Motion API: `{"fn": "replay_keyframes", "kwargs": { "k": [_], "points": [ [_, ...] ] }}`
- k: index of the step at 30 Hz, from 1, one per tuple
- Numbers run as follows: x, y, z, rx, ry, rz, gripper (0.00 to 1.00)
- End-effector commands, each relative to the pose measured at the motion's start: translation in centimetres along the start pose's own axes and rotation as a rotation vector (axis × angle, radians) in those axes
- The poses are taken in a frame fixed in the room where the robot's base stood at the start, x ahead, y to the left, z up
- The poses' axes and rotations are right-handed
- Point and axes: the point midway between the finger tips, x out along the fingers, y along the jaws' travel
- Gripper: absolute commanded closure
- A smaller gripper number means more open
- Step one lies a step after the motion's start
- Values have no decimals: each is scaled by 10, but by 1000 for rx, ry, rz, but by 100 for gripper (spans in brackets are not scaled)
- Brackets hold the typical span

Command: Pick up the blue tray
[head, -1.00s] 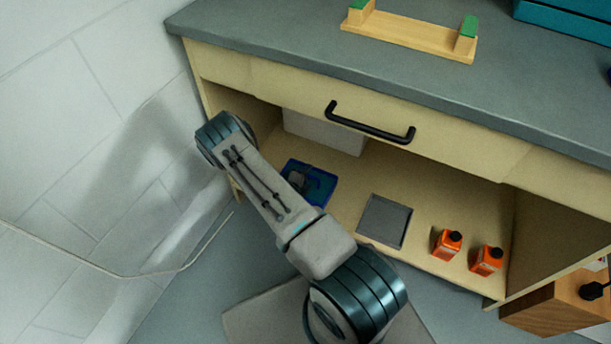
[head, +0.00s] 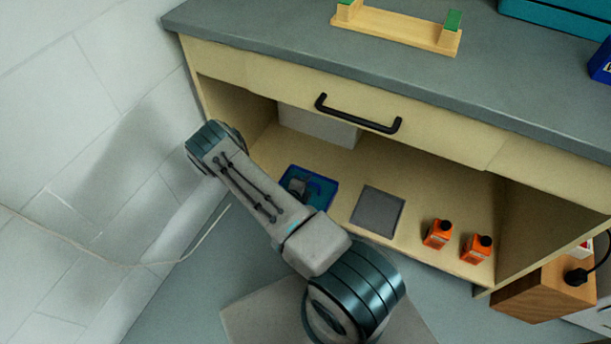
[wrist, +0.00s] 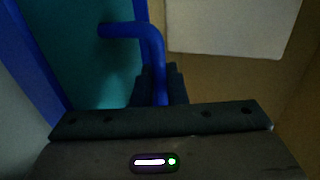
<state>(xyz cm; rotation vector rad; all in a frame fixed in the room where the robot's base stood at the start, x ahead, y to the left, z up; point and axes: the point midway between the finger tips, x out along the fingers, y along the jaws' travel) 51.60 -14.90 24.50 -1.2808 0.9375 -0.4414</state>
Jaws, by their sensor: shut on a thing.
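The blue tray (head: 322,185) is in the open lower bay of the bench, partly hidden behind my arm in the head view. A grey shape shows over its left part, and I cannot tell what it is. In the wrist view the tray's teal floor (wrist: 75,45) and blue rim fill the left side. Its bent blue handle (wrist: 150,38) runs down between the dark fingers of my gripper (wrist: 159,85), which is shut on it. I cannot tell whether the tray is clear of the shelf.
A pale box (head: 318,125) stands behind. The drawer front with its black handle (head: 357,114) hangs above. The bay's left wall is close.

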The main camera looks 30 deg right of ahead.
Motion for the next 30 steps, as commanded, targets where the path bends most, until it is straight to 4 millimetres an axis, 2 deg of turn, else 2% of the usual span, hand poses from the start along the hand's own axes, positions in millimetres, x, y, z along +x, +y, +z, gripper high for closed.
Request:
{"fn": "replay_keyframes", "kwargs": {
  "k": [7, 20, 21, 23, 30],
  "points": [
    [-7, 2, -9, 2, 4, -1, 100],
    [-6, 2, -14, 4, 11, -1, 100],
    [-6, 2, -14, 4, 11, -1, 80],
    [-6, 2, -14, 4, 11, -1, 63],
    [-7, 2, -12, 3, 8, -1, 62]
  ]
}}
